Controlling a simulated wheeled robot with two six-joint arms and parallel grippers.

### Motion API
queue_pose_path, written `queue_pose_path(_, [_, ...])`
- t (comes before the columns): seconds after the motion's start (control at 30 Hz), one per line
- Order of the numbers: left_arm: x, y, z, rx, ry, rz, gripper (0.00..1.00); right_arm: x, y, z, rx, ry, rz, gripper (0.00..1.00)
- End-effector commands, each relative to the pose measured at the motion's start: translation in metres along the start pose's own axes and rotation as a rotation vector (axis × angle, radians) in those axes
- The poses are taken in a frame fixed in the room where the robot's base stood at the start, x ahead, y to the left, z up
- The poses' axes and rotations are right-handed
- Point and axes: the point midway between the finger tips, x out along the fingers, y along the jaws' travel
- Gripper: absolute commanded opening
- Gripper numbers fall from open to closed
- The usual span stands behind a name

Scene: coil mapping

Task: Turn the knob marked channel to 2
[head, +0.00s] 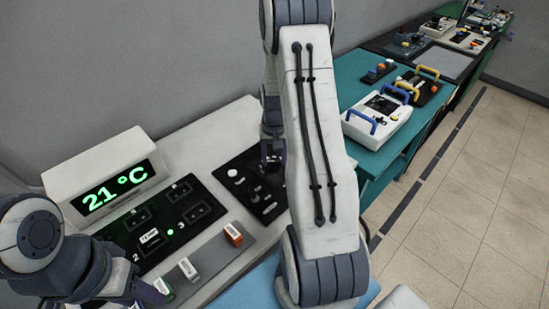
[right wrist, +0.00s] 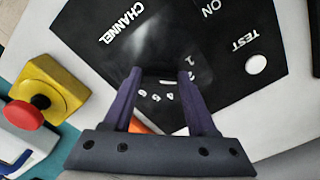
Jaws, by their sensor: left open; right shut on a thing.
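The black control panel (head: 240,180) lies on the white console. In the right wrist view the word CHANNEL (right wrist: 121,28) is printed on this panel (right wrist: 230,75), and small white digits curve around the dark channel knob (right wrist: 157,82). My right gripper (right wrist: 158,78) has a purple finger on each side of the knob and is shut on it. The knob's pointer cannot be made out. In the head view my right gripper (head: 272,155) is over the panel's far end, partly behind my arm. My left gripper (head: 148,293) is open at the lower left, apart from the panel.
A display (head: 110,188) reading 21 °C stands on the console, with a socket panel (head: 160,222) before it. Orange (head: 233,233) and white (head: 188,268) blocks sit in front. A yellow box with a red button (right wrist: 30,112) is left in the wrist view. Teal tables (head: 350,80) hold other devices.

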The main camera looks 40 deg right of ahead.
Motion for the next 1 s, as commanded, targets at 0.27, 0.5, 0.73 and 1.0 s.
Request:
queue_pose_path(0.27, [-0.0008,0.0001,0.0,0.0,0.0,0.0,0.5,-0.0011,-0.0004,-0.0008,0.04,0.002,0.0,0.02])
queue_pose_path(0.5, [-0.0008,0.0001,-0.0001,0.0,0.0,0.0,0.5,-0.0011,-0.0004,-0.001,0.041,0.003,0.0,0.02])
queue_pose_path(0.73, [-0.0007,0.0001,0.0,0.0,0.0,0.0,0.5,-0.0009,-0.0003,-0.0008,0.041,0.003,0.0,0.88])
queue_pose_path(1.0, [-0.0002,0.0,0.0,0.0,0.0,0.0,0.5,-0.0024,-0.0002,-0.0007,0.04,0.002,0.0,0.88])
